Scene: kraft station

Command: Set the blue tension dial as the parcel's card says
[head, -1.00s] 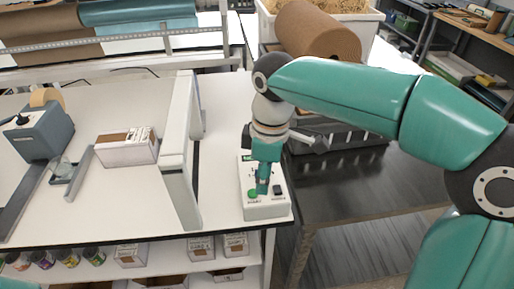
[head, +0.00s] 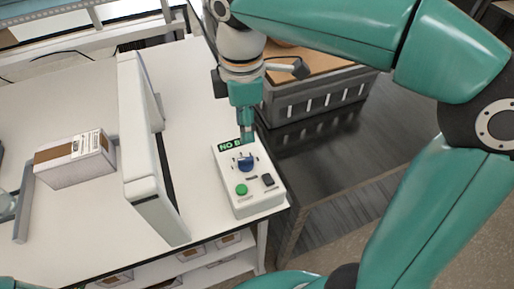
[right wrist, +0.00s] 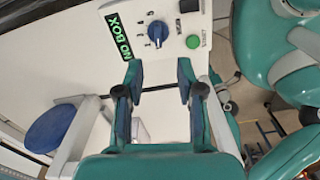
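The blue tension dial (head: 245,163) sits on a white control box (head: 232,192) at the table's right edge. It also shows in the right wrist view (right wrist: 157,31), with a white mark on it and small scale marks around it. My right gripper (head: 248,137) is just behind the dial, fingers pointing down. In the right wrist view its fingers (right wrist: 157,82) are apart with nothing between them, and the dial lies beyond them, apparently untouched. The parcel (head: 75,161) lies on the table at left, with a white printed card (head: 87,143) on top, too small to read. My left gripper is out of view.
The control box has a green button (head: 241,189), a black switch (head: 267,180) and a green display (head: 230,145) reading "NO BOX". A tall white machine frame (head: 150,150) stands between parcel and control box. A grey crate (head: 315,97) stands behind at right on a dark table.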

